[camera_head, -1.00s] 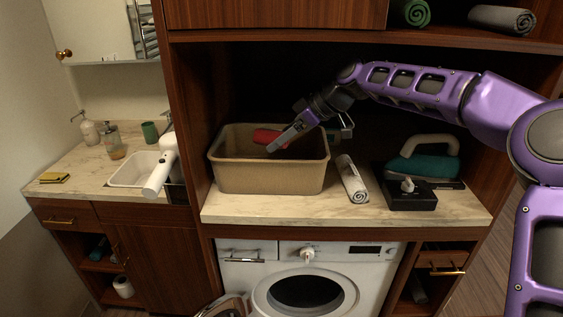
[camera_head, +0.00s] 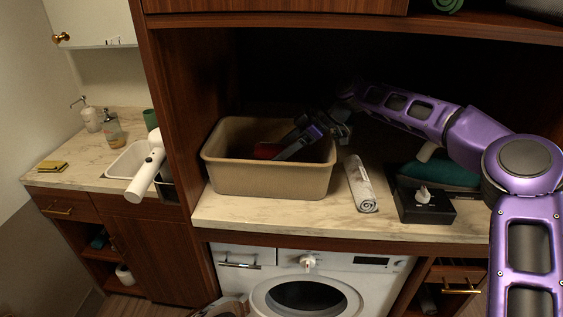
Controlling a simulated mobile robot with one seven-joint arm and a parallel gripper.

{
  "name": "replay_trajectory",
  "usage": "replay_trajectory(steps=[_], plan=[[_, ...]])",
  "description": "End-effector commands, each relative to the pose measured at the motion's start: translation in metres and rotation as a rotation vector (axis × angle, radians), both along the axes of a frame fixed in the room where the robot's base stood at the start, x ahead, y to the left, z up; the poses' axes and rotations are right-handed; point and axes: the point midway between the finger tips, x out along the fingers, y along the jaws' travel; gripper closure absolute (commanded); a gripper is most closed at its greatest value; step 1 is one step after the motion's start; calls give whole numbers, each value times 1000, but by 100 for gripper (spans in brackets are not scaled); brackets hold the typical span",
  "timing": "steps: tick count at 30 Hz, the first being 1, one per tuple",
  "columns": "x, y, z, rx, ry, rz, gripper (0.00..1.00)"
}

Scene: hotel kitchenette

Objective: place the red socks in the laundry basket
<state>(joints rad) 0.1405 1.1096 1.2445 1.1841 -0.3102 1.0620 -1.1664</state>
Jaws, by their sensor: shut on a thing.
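The laundry basket (camera_head: 268,180) is a tan, open-topped bin on the counter, left of the middle in the head view. The red socks (camera_head: 266,150) show as a small red patch inside the basket, low behind its front rim. My gripper (camera_head: 282,155) reaches down into the basket from the right and is shut on the red socks. The lower part of the socks and the basket floor are hidden by the front wall.
A rolled grey towel (camera_head: 359,184) lies just right of the basket. A black box (camera_head: 424,205) and a teal iron (camera_head: 443,174) stand farther right, under my arm. A shelf (camera_head: 330,27) hangs above the counter. A washing machine (camera_head: 310,285) is below.

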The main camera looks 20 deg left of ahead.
Motion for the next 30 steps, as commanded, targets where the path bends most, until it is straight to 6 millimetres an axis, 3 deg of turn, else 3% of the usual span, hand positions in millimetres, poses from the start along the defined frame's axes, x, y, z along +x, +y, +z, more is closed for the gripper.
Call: replay_trajectory(steps=[7,17,18,23,30], plan=[[0,0,-33,0,3,0,86],[0,0,-37,0,1,-1,86],[0,0,-37,0,1,-1,29],[0,0,-36,0,1,-1,1],[0,0,-36,0,1,-1,1]])
